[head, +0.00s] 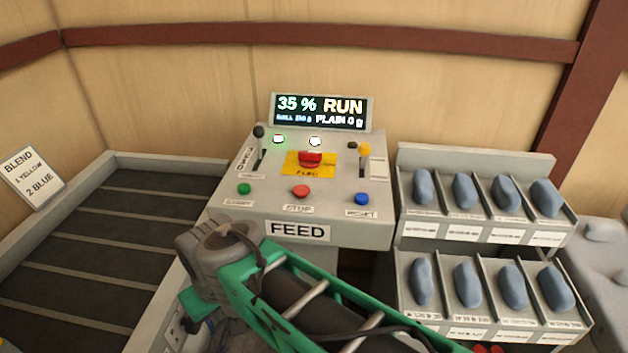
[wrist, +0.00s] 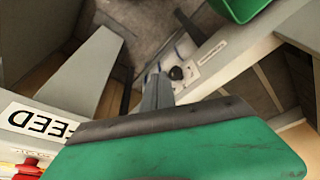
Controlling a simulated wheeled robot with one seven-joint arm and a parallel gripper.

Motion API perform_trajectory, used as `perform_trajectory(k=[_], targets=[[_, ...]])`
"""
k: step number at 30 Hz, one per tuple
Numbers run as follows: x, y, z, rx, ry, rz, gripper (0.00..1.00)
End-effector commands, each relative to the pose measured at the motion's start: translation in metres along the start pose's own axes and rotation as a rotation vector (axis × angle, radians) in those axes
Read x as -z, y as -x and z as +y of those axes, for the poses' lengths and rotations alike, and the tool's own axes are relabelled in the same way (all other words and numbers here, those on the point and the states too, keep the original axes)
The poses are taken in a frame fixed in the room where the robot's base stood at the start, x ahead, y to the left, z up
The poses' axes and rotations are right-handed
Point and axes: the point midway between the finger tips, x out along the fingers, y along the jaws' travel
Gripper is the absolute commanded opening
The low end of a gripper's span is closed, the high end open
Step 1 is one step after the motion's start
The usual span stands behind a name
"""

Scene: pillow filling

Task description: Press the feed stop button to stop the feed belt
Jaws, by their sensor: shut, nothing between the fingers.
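The grey feed panel (head: 345,222) stands in the middle of the head view, with a FEED label on its front. A red button (head: 301,191) labelled STOP sits between a green button (head: 244,188) and a blue button (head: 361,198). A larger red control (head: 310,158) sits on a yellow plate behind it. The display (head: 321,110) reads 35 % RUN. My gripper (wrist: 157,92) is shut and empty in the wrist view, pointing toward the floor area, apart from the panel. The FEED label (wrist: 40,122) shows at left there. My arm hides the gripper's tips in the head view.
A dark slatted belt (head: 110,255) lies left of the panel. Racks of blue-grey pieces (head: 478,232) stand close on the right. A BLEND card (head: 33,177) is at far left. Small levers rise from the panel's back. The space above the panel is free.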

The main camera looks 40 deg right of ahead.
Motion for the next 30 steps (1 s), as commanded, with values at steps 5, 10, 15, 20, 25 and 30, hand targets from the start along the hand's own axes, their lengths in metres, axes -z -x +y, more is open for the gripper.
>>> perform_trajectory(k=[5,10,15,20,25,30], targets=[[0.0,0.0,0.0,0.0,0.001,0.0,0.0],[0.005,0.003,0.002,0.003,-0.01,0.003,0.0],[0.053,0.028,0.028,0.048,-0.11,0.042,0.0],[0.126,0.068,0.1,0.138,-0.273,0.141,0.0],[0.161,0.109,0.202,0.227,-0.434,0.27,0.0],[0.154,0.145,0.285,0.284,-0.541,0.387,0.0]])
